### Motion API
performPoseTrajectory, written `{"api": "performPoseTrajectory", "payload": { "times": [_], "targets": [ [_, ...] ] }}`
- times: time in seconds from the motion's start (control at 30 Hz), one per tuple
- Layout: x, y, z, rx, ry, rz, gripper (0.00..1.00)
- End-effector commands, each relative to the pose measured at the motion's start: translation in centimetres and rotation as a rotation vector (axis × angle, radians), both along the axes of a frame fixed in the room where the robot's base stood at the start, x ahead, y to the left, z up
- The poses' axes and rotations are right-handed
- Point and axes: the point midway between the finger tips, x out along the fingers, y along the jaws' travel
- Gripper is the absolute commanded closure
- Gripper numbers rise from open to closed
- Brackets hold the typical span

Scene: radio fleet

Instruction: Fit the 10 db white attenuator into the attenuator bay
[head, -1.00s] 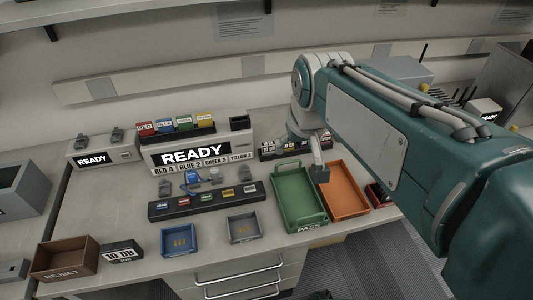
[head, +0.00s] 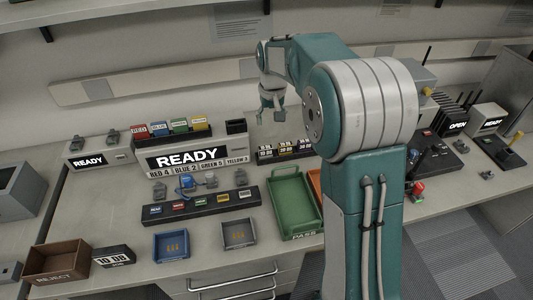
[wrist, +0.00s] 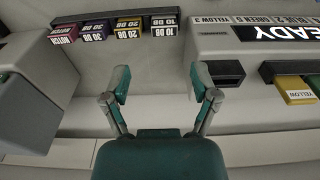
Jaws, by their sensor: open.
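The white 10 DB attenuator (wrist: 164,27) sits at the right end of a dark rack (wrist: 115,17) in the wrist view, beside a 20 DB block (wrist: 127,29). In the head view, labelled blocks (head: 266,152) show in that rack, behind the green tray. My gripper (head: 271,118) is open and empty, raised above the rack's left end. In the wrist view its spread fingers (wrist: 161,80) lie below the rack in the picture, touching nothing. A dark open slot (wrist: 225,73) in the grey READY unit may be the attenuator bay; I cannot tell.
The READY unit (head: 185,157) stands left of the rack, with colored cartridges behind it. A green PASS tray (head: 293,202) and an orange tray (head: 314,183) stand in front. A brown REJECT box (head: 55,262) is at the left. Some bench surface (head: 110,205) is clear.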

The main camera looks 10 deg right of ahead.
Motion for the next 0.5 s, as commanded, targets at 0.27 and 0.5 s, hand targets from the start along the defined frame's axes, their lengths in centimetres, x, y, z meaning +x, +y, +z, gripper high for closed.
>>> {"api": "performPoseTrajectory", "payload": {
  "times": [0.27,0.5],
  "targets": [
    [3.8,0.1,-5.3,0.000,0.065,0.001,0.23],
    [4.5,0.0,-7.4,0.001,0.081,0.001,0.23]
  ]
}}
